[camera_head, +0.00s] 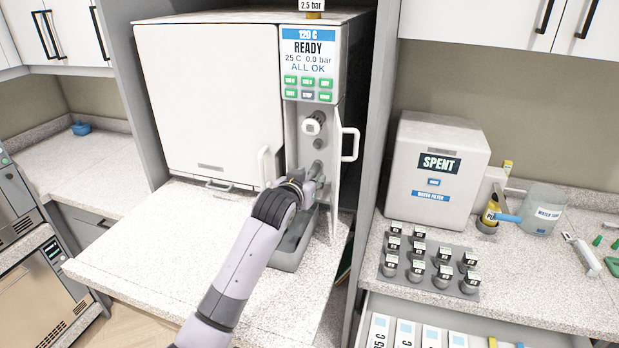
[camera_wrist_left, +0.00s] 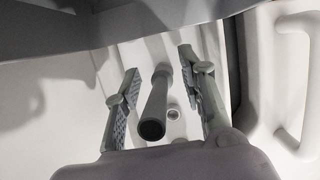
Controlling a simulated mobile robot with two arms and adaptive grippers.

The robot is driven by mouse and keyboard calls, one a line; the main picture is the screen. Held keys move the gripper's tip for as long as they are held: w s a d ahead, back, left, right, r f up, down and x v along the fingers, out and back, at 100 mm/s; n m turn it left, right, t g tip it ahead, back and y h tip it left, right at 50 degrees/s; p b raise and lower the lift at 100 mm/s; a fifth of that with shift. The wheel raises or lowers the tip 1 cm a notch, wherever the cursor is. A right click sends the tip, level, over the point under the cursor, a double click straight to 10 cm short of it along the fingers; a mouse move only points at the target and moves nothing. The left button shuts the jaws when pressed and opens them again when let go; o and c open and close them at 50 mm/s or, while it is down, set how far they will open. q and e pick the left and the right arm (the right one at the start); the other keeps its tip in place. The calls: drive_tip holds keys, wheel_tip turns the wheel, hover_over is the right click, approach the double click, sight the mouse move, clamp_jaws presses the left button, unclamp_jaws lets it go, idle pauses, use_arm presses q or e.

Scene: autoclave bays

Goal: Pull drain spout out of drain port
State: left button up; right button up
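The drain spout, a grey tube with a dark open end (camera_wrist_left: 156,100), shows in the left wrist view pointing toward the camera. My left gripper (camera_wrist_left: 163,88) is open, with one ridged finger on each side of the spout and a visible gap to both. The spout's far end meets a pale panel; the drain port itself is not clearly seen. In the head view my left gripper (camera_head: 310,180) is at the narrow bay right of the autoclave door (camera_head: 210,100), and it hides most of the spout. My right gripper is not in view.
A small hatch with a white handle (camera_head: 350,144) stands open close to the right of my gripper. The autoclave door handle (camera_head: 264,165) is close to its left. A knob (camera_head: 312,124) sits above, and a grey tray (camera_head: 287,262) lies below.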

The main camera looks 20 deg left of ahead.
use_arm(q)
drive_tip(key=shift+c, duration=0.2)
clamp_jaws()
idle(0.7)
idle(0.4)
drive_tip(key=shift+s, duration=0.2)
drive_tip(key=shift+s, duration=0.65)
drive_tip(key=shift+s, duration=0.15)
drive_tip(key=shift+s, duration=0.75)
drive_tip(key=shift+s+a, duration=0.1)
drive_tip(key=shift+s, duration=0.15)
drive_tip(key=shift+s, duration=0.45)
